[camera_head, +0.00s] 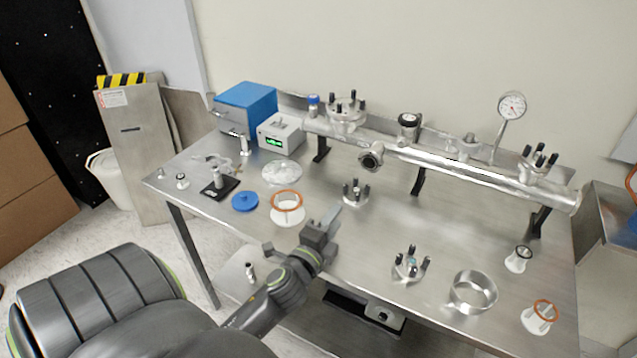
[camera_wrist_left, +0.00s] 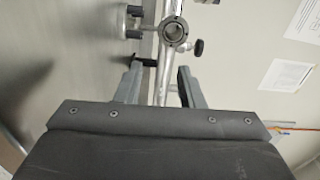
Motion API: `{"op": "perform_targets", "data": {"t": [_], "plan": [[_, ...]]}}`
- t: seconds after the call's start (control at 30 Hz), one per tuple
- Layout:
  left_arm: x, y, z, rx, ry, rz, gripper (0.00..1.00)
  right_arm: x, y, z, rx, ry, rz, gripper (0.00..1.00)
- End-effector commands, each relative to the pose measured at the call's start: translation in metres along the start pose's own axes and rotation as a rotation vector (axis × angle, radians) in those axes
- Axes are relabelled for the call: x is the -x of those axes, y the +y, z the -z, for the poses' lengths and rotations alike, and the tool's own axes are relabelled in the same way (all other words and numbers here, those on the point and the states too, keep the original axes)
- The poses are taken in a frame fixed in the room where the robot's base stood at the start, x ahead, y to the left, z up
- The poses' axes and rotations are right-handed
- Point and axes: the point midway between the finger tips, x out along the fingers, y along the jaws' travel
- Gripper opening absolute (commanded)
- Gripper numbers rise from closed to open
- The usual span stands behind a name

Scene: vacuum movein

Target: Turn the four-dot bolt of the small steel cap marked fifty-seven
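Small steel caps with black upright bolts stand on the steel table: one near the middle (camera_head: 355,194) and one nearer the front (camera_head: 409,268). Similar bolted flanges sit on the steel pipe at its left end (camera_head: 346,115) and right end (camera_head: 537,170). No number or dot marks can be read. My left gripper (camera_head: 328,216) is above the table's front edge, left of and nearer than the middle cap. In the left wrist view its two fingers (camera_wrist_left: 158,72) stand apart with nothing between them. A bolted cap (camera_wrist_left: 130,22) shows at the top there. My right gripper is not visible.
The long steel pipe (camera_head: 450,167) with a gauge (camera_head: 512,106) runs along the back. An orange-ringed white part (camera_head: 287,212), blue disc (camera_head: 245,202) and steel ring (camera_head: 473,293) lie on the table. A blue box (camera_head: 247,108) is at back left. Bare table surrounds the middle cap.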

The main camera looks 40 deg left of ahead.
Motion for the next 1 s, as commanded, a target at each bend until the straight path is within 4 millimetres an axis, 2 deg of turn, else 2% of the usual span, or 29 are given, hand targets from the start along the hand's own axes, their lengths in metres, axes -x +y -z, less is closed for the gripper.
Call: {"op": "perform_targets", "data": {"t": [0.8, 1.0], "plan": [[0.058, 0.001, 0.000, 0.000, 0.000, -0.001, 0.35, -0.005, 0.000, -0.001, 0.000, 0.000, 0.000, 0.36], [0.064, 0.000, 0.000, 0.000, 0.000, 0.000, 0.35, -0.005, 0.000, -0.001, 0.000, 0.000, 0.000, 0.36]]}}
